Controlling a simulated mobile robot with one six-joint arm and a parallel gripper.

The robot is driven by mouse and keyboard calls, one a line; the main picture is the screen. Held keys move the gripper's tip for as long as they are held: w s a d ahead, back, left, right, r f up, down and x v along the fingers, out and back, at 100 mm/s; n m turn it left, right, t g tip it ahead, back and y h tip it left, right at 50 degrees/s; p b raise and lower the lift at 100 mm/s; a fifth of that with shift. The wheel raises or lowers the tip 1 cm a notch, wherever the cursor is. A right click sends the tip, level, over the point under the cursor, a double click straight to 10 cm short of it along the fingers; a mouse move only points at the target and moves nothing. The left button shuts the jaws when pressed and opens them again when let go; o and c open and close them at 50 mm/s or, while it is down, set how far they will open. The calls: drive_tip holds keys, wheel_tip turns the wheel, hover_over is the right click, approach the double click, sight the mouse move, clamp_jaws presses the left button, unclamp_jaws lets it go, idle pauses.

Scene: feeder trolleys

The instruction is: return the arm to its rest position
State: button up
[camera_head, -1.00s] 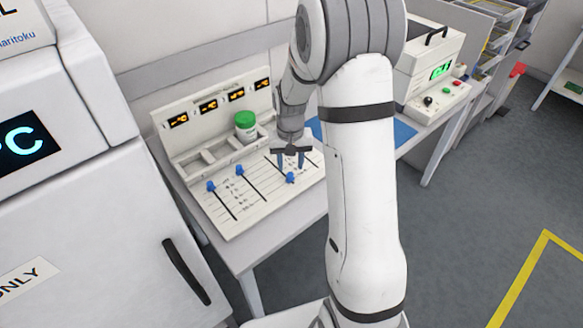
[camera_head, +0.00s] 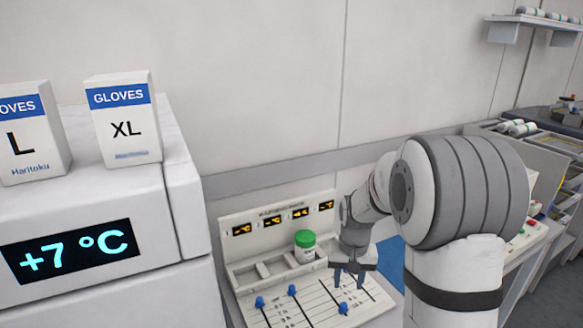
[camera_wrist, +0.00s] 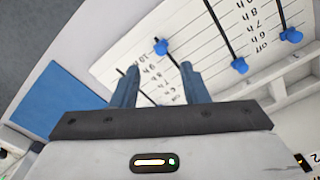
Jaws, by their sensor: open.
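My gripper (camera_head: 349,282) hangs fingers down over the right part of a white slider panel (camera_head: 282,316). Its two blue-grey fingers are apart, with nothing between them, as the wrist view (camera_wrist: 160,78) also shows. The panel has black slots with blue knobs. The right knob (camera_head: 343,308) lies just below the fingertips in the head view, and a gap shows between them. The middle knob (camera_head: 292,290) and the left knob (camera_head: 260,302) stand farther left. My arm is bent and reaches out over the bench.
A green-lidded white jar (camera_head: 305,247) stands on the panel's back ledge, left of my gripper. A blue mat (camera_head: 391,255) lies to the right. A white cabinet (camera_head: 150,290) with glove boxes (camera_head: 123,118) stands at the left. A wall rises behind the bench.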

drive_tip(key=s+a+r+n+t, duration=0.1)
drive_tip(key=s+r, duration=0.4)
drive_tip(key=s, duration=0.6)
drive_tip(key=s+a+r+n+t, duration=0.1)
drive_tip(key=s+r, duration=0.5)
drive_tip(key=s, duration=0.4)
drive_tip(key=shift+s+a, duration=0.3)
drive_tip(key=shift+s, duration=0.05)
